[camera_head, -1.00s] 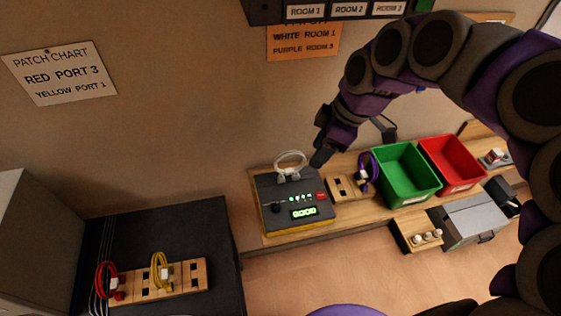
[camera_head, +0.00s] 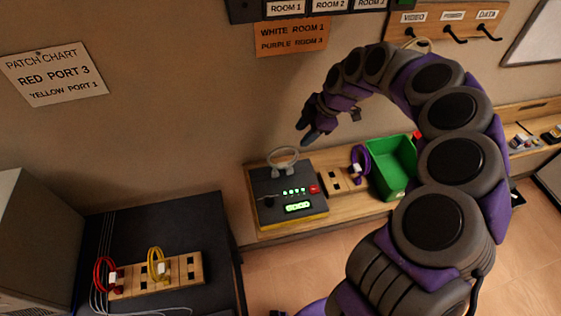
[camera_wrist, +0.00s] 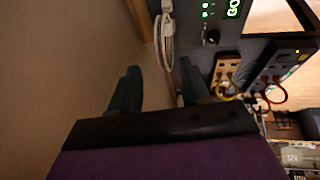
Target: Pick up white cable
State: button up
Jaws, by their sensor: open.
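The white cable (camera_head: 284,154) is a pale loop standing at the back edge of a dark tester box (camera_head: 270,188) with a green lit display. In the wrist view the white cable (camera_wrist: 168,42) hangs beyond the fingertips, nearer the right finger. My gripper (camera_head: 307,137) is above and slightly right of the loop, apart from it. In the wrist view my gripper (camera_wrist: 158,76) has its two fingers spread with nothing between them.
A purple cable (camera_head: 358,163) stands on a wooden port block right of the tester, beside a green bin (camera_head: 393,165). Red (camera_head: 102,272) and yellow (camera_head: 155,262) cables sit on a port block at lower left. The wall (camera_head: 190,120) is close behind the tester.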

aim_at(286, 146)
jog(key=f, duration=0.4)
jog(key=shift+w+a+f, duration=0.15)
jog(key=shift+a+f, duration=0.1)
jog(key=shift+a, duration=0.1)
jog(key=a, duration=0.1)
jog(key=a+f, duration=0.1)
jog(key=a, duration=0.1)
jog(key=a+f, duration=0.1)
jog(key=shift+a+f+b, duration=0.25)
jog(key=shift+a+b, duration=0.05)
jog(key=shift+a, duration=0.05)
jog(key=f, duration=0.1)
jog(key=d+f, duration=0.1)
jog(key=shift+w+f, duration=0.25)
jog(key=shift+f, duration=0.05)
jog(key=shift+d, duration=0.5)
jog(key=shift+a, duration=1)
jog(key=c, duration=0.4)
jog(key=shift+a, duration=0.35)
jog(key=shift+c, duration=1.4)
jog(key=shift+d, duration=0.2)
jog(key=shift+c, duration=0.7)
jog(key=shift+d, duration=0.75)
grip_shut()
